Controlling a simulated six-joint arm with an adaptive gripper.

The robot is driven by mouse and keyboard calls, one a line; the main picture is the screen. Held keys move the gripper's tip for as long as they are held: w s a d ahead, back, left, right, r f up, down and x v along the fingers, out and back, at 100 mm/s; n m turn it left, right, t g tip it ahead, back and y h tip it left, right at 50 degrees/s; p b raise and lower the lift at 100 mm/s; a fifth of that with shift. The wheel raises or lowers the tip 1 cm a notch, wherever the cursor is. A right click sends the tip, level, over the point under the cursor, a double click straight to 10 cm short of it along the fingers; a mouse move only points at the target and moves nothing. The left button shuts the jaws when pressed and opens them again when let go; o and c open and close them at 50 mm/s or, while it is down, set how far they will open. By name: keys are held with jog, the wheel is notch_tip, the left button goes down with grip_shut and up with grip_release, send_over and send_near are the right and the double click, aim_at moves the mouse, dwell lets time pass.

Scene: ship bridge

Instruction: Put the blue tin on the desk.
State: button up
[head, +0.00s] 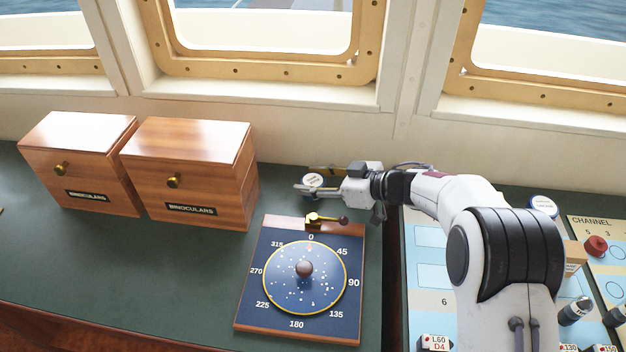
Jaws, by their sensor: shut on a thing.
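A small round tin (312,180) with a white, lettered lid and a dark blue edge is between the fingers of my gripper (307,181). My gripper reaches in from the right and is shut on this tin. The tin is over the green desk top (190,262), behind the compass-dial board and right of the wooden boxes. I cannot tell whether its base touches the desk. Its lower side is mostly hidden by the near finger. A similar round tin (543,206) with a white lid and blue rim stands at the right, behind my arm, by the chart panels.
Two wooden binocular boxes (83,165) (190,172) stand at the left. The compass-dial board (258,318) with a brass fitting (322,220) lies just in front of my gripper. Light-blue panels (426,290) with small blocks and a red knob (595,246) fill the right. The desk's left front is clear.

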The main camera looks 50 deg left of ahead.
jog(key=shift+f, duration=0.15)
jog(key=o, duration=1.1)
jog(key=shift+o, duration=0.2)
jog(key=shift+r, duration=0.2)
jog(key=v, duration=1.2)
